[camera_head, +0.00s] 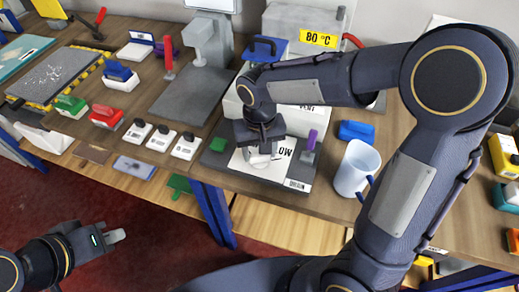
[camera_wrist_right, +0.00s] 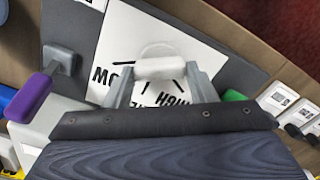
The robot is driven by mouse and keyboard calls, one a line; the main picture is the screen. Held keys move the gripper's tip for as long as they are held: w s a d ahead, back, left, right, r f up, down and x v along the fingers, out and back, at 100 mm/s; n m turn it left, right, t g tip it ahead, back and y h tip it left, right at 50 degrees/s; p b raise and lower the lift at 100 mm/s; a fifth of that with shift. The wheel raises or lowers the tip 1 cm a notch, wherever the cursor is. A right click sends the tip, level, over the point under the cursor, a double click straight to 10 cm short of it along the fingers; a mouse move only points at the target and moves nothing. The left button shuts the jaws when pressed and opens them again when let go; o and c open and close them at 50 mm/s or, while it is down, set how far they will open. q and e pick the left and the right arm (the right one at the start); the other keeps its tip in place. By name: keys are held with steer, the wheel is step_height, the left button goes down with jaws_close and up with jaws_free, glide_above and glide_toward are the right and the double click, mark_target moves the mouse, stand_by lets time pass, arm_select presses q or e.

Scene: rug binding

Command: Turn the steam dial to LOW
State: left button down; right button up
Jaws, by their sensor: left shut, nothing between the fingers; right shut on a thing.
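The steam dial (camera_wrist_right: 160,68) is a pale round knob with a raised white bar, on a white label plate (camera_wrist_right: 122,40). My right gripper (camera_wrist_right: 160,84) is over the plate and shut on the dial, with a finger at each end of the bar. LOW and HIGH are printed on the plate; a third label is partly hidden by the gripper. Which label the dial points to I cannot tell. In the head view my right gripper (camera_head: 262,150) mostly covers the dial, and LOW shows beside it. My left gripper (camera_head: 116,236) is shut and empty, low over the red floor.
A pale blue mug (camera_head: 356,168) stands close on the right, near my right forearm. White switches (camera_head: 161,137) line the table's front edge on the left.

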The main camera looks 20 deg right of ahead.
stand_by(0.5)
steer(key=o, duration=1)
step_height(320, 180, up, 8)
steer(key=shift+f, duration=0.1)
steer(key=s+d+t+y, duration=0.1)
steer(key=s+d+t, duration=0.1)
steer(key=s, duration=0.3)
steer(key=s+d+t+y, duration=0.1)
steer(key=s+d, duration=0.3)
steer(key=s, duration=0.2)
steer(key=s+d+m+t+y, duration=0.1)
steer(key=s+d+t, duration=0.1)
steer(key=s, duration=0.3)
steer(key=shift+s+d+f+t+y, duration=0.25)
steer(key=shift+d+f+t+y, duration=0.05)
steer(key=shift+d+y, duration=0.15)
